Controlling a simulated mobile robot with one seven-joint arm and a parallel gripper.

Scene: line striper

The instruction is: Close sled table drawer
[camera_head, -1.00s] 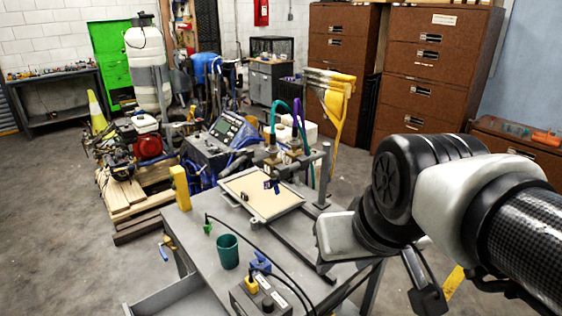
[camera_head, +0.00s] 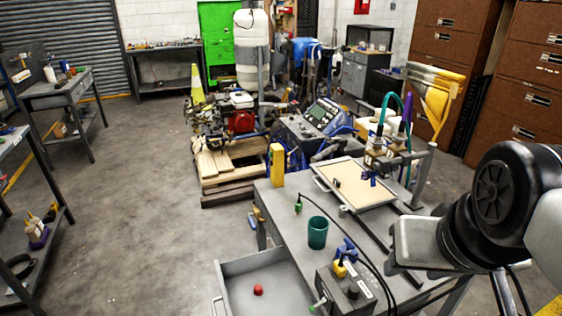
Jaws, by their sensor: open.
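The grey sled table (camera_head: 285,205) stands in the lower middle of the view. Its drawer (camera_head: 232,268) is pulled out toward the lower left and open, cut off by the bottom edge. A pale bar handle (camera_head: 218,306) shows on the drawer's outer left face. A small red object (camera_head: 258,290) lies on the drawer floor. Links of my arm fill the right side, above the table's right end. My gripper's fingers do not show, so their place relative to the drawer is hidden.
On the tabletop are a green cup (camera_head: 317,232), a yellow block (camera_head: 277,165), a framed tan board (camera_head: 357,185) and a control box (camera_head: 350,290) with cables. A wooden pallet (camera_head: 225,175) with machinery stands behind. Shelving (camera_head: 30,215) is at far left. Floor left of the drawer is clear.

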